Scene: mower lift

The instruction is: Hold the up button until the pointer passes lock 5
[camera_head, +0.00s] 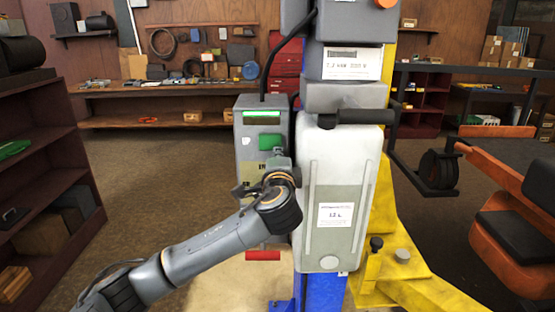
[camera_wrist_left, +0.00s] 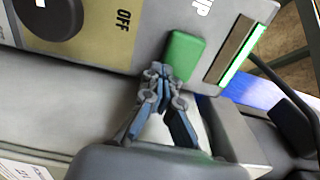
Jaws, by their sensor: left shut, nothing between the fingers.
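The green up button (camera_head: 270,141) is on the grey control box (camera_head: 246,125) on the lift column. In the left wrist view the green button (camera_wrist_left: 183,54) sits beside the white letters "UP". My left gripper (camera_head: 278,161) is in front of the box, just below the button. In the left wrist view its shut, empty fingertips (camera_wrist_left: 160,72) are at the button's near edge; I cannot tell whether they touch or press it. I cannot make out a pointer or a lock 5 mark. My right gripper is out of view.
A dark knob (camera_wrist_left: 48,14) marked "OFF" and a green-lit strip (camera_wrist_left: 242,55) flank the button. A pale cover (camera_head: 338,250) stands right of the box, with yellow lift parts (camera_head: 400,250) beyond. A red shelf (camera_head: 45,150) stands left; the floor between is clear.

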